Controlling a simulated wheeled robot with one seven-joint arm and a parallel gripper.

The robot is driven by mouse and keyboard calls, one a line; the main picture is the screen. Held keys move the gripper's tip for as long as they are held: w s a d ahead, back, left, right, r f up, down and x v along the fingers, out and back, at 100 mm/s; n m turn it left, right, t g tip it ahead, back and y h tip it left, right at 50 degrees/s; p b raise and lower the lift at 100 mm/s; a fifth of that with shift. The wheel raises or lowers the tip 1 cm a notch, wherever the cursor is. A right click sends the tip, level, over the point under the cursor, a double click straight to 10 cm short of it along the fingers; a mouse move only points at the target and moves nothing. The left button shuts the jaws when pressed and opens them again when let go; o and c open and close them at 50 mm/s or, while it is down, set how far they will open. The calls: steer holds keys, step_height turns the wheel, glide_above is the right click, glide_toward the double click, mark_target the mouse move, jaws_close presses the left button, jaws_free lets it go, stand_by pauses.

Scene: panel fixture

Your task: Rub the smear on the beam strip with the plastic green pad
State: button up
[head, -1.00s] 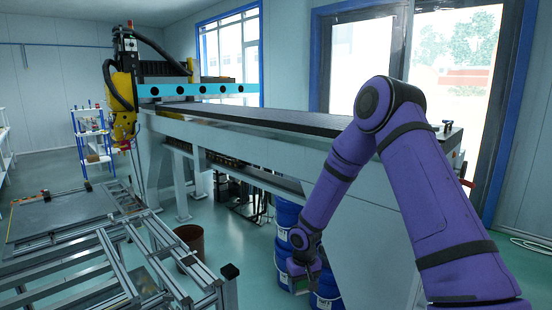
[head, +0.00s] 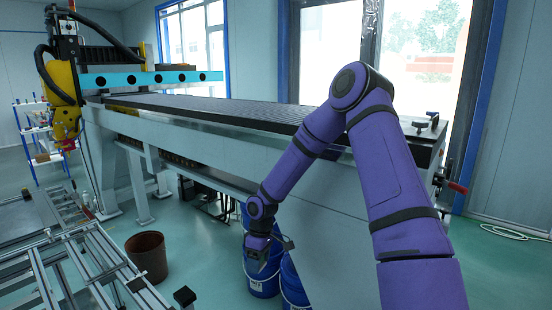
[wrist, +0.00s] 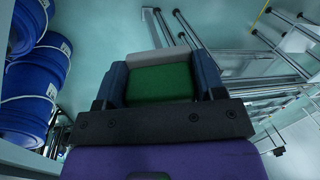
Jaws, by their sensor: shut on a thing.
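My gripper (head: 266,248) hangs low in front of the blue drums in the head view. In the wrist view my gripper (wrist: 160,72) is shut on the green pad (wrist: 158,83), which has a pale grey band along its far edge. The pad sits between the two dark fingers, clear of any surface. A light blue beam (head: 145,79) with several evenly spaced dark round spots spans the machine at the back left. I cannot make out a smear, nor tell for sure which surface is the beam strip.
The long machine bed (head: 225,112) runs behind my arm. Blue drums (head: 262,281) stand under its near end; they also show in the wrist view (wrist: 28,95). A metal profile frame (head: 85,275) and a brown bin (head: 147,256) are at left, with open floor between bin and drums.

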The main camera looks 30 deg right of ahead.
mark_target(342, 158)
steer(key=w+d+r+n+t+h, duration=0.1)
steer(key=d+r+n+t+h, duration=0.3)
steer(key=r+n+h, duration=0.85)
steer(key=d+r+n+t+h, duration=0.3)
steer(key=r+n+h, duration=0.3)
steer(key=r+n, duration=1.4)
steer(key=x, duration=0.6)
steer(key=shift+x, duration=1.1)
steer(key=shift+f, duration=0.1)
steer(key=shift+s+d, duration=0.85)
steer(key=shift+s, duration=1.45)
steer(key=shift+s+d, duration=0.85)
steer(key=shift+s, duration=1.45)
steer(key=shift+s+d, duration=0.85)
steer(key=shift+s, duration=1.45)
